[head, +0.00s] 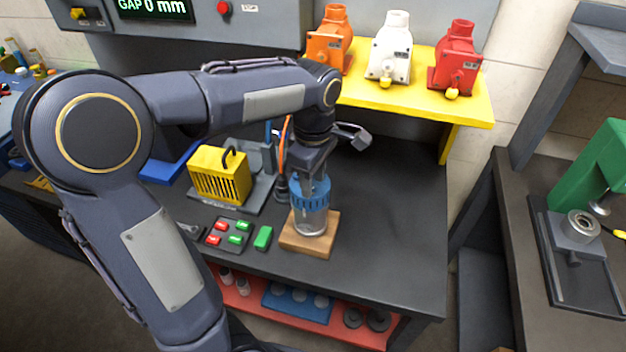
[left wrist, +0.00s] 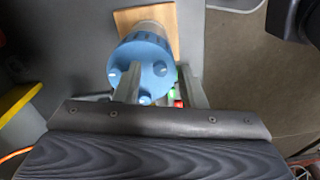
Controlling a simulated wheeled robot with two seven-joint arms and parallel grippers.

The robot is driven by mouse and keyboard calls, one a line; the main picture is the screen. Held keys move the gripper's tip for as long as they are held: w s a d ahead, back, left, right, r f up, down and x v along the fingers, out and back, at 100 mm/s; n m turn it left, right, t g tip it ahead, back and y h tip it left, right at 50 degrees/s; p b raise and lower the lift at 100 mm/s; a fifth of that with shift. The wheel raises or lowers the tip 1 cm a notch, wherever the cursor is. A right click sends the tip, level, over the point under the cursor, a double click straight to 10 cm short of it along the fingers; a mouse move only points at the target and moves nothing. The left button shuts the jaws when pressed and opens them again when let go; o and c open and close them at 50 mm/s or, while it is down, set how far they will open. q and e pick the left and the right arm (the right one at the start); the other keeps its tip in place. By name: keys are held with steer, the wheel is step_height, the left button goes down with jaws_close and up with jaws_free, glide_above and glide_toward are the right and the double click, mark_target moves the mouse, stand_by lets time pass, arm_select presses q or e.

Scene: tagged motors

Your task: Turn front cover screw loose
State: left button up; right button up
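A motor with a clear body and a blue cover (head: 310,196) stands upright on a wooden block (head: 291,239) near the bench front. The left wrist view shows the blue cover (left wrist: 138,58) end-on, with a few light-blue round screw heads on its face. One screw head (left wrist: 145,98) is nearest my gripper. My left gripper (head: 310,183) points down at the cover from above. Its two fingers (left wrist: 160,88) are spread apart; one overlaps the cover in view, the other is beside it. Whether they touch the cover is unclear. My right gripper is out of view.
A yellow caged unit (head: 220,175) stands left of the motor. A button panel (head: 228,235) and a green block (head: 263,238) lie close by. Orange, white and red motors (head: 454,60) stand on a yellow shelf (head: 420,98). The bench's right side (head: 390,220) is clear.

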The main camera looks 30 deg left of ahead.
arm_select(q)
step_height(320, 180, up, 7)
steer(key=shift+f, duration=0.1)
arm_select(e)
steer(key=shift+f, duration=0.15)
arm_select(q)
steer(key=shift+s, duration=0.1)
stand_by(0.3)
steer(key=shift+s, duration=0.2)
steer(key=s+d+f+m+t+h, duration=0.2)
steer(key=s+f+m, duration=0.2)
steer(key=s+m, duration=0.4)
steer(key=s+d+f+m+t+h, duration=0.1)
steer(key=s+d+f+m+t, duration=0.1)
steer(key=s+m, duration=0.6)
step_height(320, 180, down, 2)
steer(key=shift+s+d+f+m+t+h, duration=0.15)
steer(key=shift+s+m+t+h, duration=0.2)
steer(key=shift+t, duration=0.45)
